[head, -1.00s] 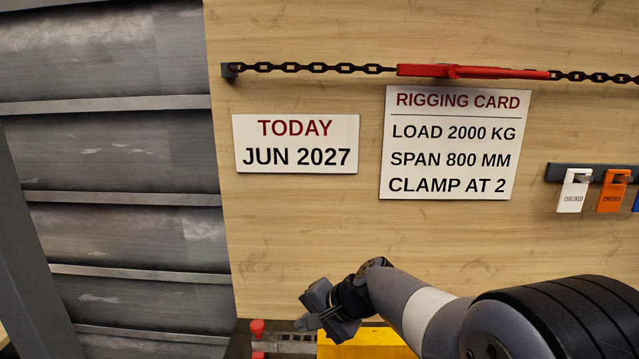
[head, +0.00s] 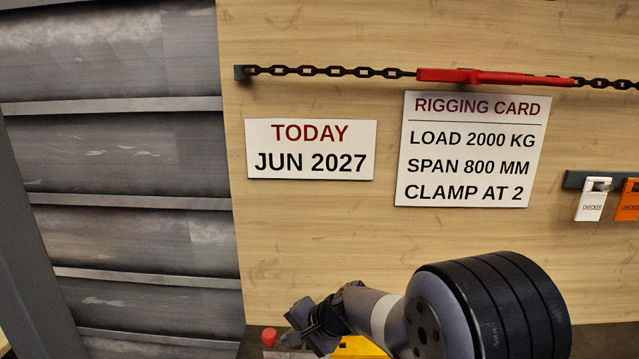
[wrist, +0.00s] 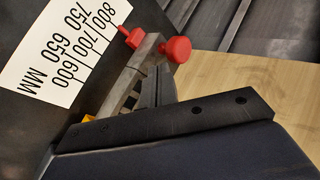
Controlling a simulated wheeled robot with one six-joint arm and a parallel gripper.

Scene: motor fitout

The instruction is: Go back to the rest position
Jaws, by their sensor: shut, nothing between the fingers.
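My gripper (head: 296,338) is low in the head view, at the end of my arm, in front of the bottom of the wooden board. It is shut, with nothing seen between its fingers. A red knob (head: 269,337) and a yellow part (head: 358,348) show beside and behind it. In the wrist view a grey metal bar with a large red knob (wrist: 175,50) and a smaller red one (wrist: 130,37) lies just beyond my gripper. I cannot tell whether my gripper touches it.
The wooden board (head: 300,230) carries a date sign (head: 311,149), a rigging card (head: 470,150), a chain with a red bar (head: 490,77), and white (head: 592,199) and orange (head: 628,201) tags. A grey shutter (head: 130,150) is at left. A number label (wrist: 65,50) shows in the wrist view.

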